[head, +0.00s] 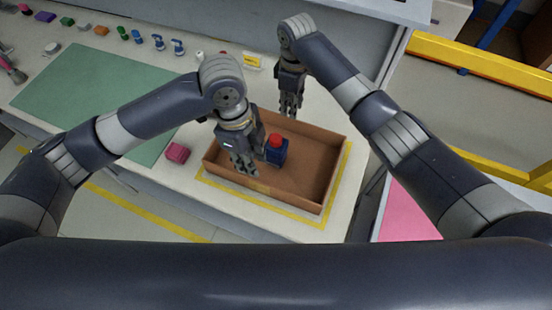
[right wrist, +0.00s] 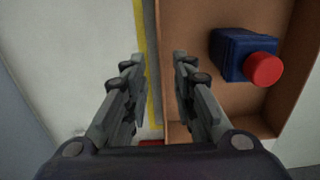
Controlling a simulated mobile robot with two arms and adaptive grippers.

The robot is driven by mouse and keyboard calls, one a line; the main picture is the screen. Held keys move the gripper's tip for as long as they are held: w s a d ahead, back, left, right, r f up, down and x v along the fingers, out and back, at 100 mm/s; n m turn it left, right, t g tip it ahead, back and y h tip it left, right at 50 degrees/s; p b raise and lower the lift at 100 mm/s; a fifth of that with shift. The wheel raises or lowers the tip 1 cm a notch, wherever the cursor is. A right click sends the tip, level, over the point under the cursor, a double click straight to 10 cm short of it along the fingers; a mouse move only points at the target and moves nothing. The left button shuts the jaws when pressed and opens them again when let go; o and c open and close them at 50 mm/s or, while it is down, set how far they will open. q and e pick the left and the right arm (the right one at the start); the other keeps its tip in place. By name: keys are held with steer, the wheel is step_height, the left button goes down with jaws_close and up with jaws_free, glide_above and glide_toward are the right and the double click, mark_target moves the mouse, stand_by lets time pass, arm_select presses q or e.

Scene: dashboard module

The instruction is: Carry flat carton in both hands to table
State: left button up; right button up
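The flat carton (head: 300,185) is an open, shallow brown box on the worktop, inside a yellow outline. It holds a dark blue block with a red round top (head: 277,150). My right gripper (head: 291,110) is at the carton's back wall. In the right wrist view its fingers (right wrist: 158,62) are open and apart, with the carton's wall (right wrist: 158,70) running between them; no contact is visible. My left gripper (head: 244,168) points down near the carton's front wall, left of the blue block. Whether its fingers are open or touch the wall cannot be told.
A pink block (head: 177,152) sits left of the carton. A green mat (head: 100,95) covers the worktop's left, with several small coloured parts behind it. A second surface with a pink mat (head: 408,212) is at the right. A yellow rail (head: 480,62) stands beyond.

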step_height(320, 180, up, 5)
steer(key=shift+f, duration=0.1)
stand_by(0.7)
